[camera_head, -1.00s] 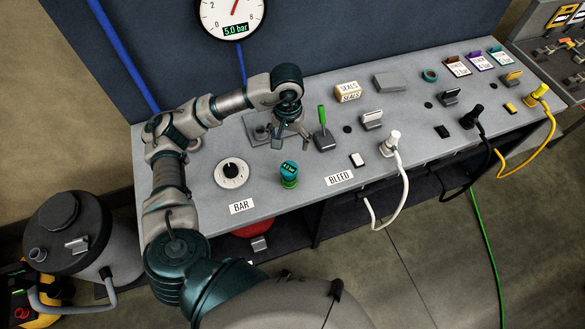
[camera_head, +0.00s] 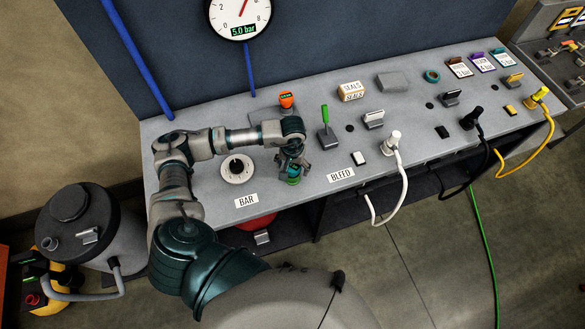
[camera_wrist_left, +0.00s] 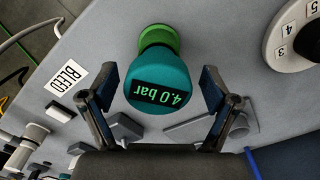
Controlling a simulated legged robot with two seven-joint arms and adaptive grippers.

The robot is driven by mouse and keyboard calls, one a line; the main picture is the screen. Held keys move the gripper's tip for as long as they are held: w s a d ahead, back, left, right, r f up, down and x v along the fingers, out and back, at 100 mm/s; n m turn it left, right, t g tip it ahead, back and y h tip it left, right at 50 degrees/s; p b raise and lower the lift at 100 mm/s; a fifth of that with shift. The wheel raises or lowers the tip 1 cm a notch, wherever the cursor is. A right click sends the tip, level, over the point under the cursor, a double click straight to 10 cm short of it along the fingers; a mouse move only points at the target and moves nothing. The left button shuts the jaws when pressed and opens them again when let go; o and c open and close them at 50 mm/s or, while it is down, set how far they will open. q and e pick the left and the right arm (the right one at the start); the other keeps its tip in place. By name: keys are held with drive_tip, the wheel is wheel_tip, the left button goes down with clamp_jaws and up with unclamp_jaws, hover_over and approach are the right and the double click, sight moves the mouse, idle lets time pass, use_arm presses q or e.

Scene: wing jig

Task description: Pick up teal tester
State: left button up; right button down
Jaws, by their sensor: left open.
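The gripper is open and empty. My right gripper does not show.
An orange-topped tester (camera_head: 286,100) stands behind my left arm. A dial (camera_head: 237,169) marked BAR is left of the teal tester. A green-handled lever (camera_head: 326,130) and a white plug (camera_head: 391,142) with its cable stand to the right. A gauge (camera_head: 237,14) reads 5.0 bar.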

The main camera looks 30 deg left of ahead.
use_arm(q)
drive_tip(key=shift+f, duration=0.45)
drive_tip(key=shift+d, duration=0.1)
drive_tip(key=c, duration=1.4)
drive_tip(key=shift+o, duration=0.2)
drive_tip(key=shift+r, duration=0.1)
drive_tip(key=shift+w+r+b, duration=0.1)
drive_tip(key=shift+r+b, duration=0.25)
drive_tip(key=shift+r, duration=0.3)
drive_tip(key=shift+s+d+r+b, duration=0.1)
drive_tip(key=shift+s+r+b, duration=0.15)
drive_tip(key=shift+r, duration=0.25)
drive_tip(key=shift+s+r+b, duration=0.15)
drive_tip(key=shift+r+b, duration=0.1)
drive_tip(key=shift+r, duration=0.25)
drive_tip(key=s+d+r+b, duration=0.1)
drive_tip(key=s+d+r, duration=0.1)
drive_tip(key=s, duration=0.5)
drive_tip(key=s+d+r+b, duration=0.2)
drive_tip(key=s+d, duration=0.3)
drive_tip(key=s, duration=0.1)
drive_tip(key=shift+s+r, duration=0.3)
drive_tip(key=shift+s, duration=0.05)
